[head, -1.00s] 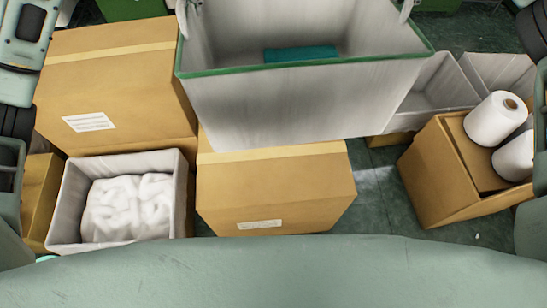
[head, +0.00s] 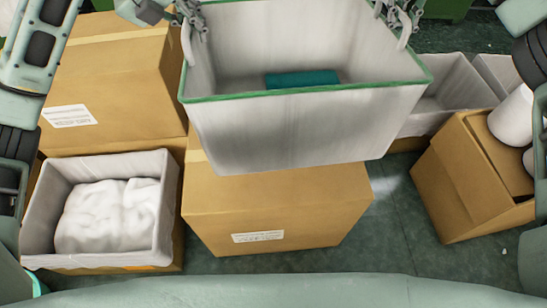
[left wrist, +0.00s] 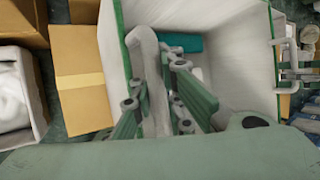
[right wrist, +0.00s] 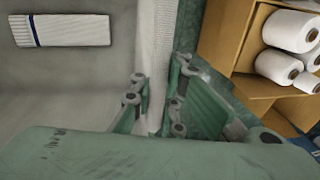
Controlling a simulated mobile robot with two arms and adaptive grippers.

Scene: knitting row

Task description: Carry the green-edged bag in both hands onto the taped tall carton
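The green-edged bag (head: 290,128) is a pale grey open bin-like bag with a green rim and a teal item (head: 300,80) inside. It hangs upright between my grippers at the top middle of the head view. My left gripper (head: 190,14) is shut on its left handle (left wrist: 148,75), which runs between the fingers. My right gripper (head: 393,12) is at the right handle (head: 405,30), with fingers closed around it in the right wrist view (right wrist: 157,95). Two taped cartons show: one (head: 275,205) partly hidden behind the bag, and a larger-looking one (head: 115,95) at left.
A grey bin with white fabric (head: 40,225) stands at lower left. An open carton (head: 460,190) with white yarn cones (head: 512,118) is at right, and a grey bin (head: 450,85) is behind it. Green floor (head: 385,225) shows between the middle and right cartons.

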